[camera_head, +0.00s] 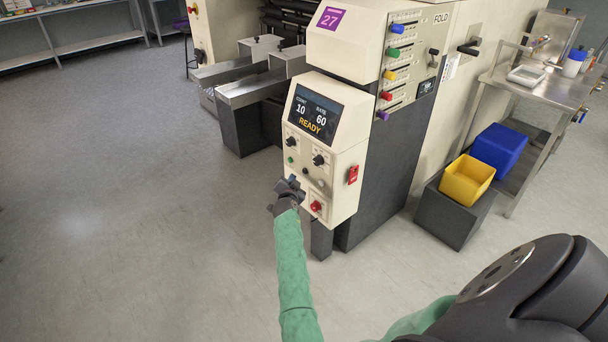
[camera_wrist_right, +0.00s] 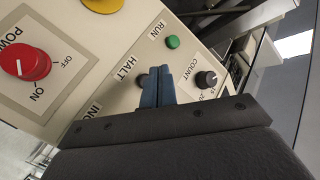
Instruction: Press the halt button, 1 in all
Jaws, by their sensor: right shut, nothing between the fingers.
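The cream control panel (camera_head: 325,150) is on the front of the machine, below a display reading READY. In the right wrist view, the HALT label (camera_wrist_right: 126,72) is on this panel. My right gripper (camera_head: 291,187) is shut and empty at the panel's lower left. In the right wrist view the blue-grey fingertips (camera_wrist_right: 157,84) are just beside the HALT label, toward the COUNT knob. Whether the fingertips touch the panel I cannot tell. My left gripper is not in view.
Near the fingertips are the green RUN button (camera_wrist_right: 172,42), the black COUNT knob (camera_wrist_right: 206,79), the red POWER knob (camera_wrist_right: 25,64) and a yellow button (camera_wrist_right: 103,4). A red switch (camera_head: 353,174) is on the panel's side. Open floor (camera_head: 130,200) lies to the left.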

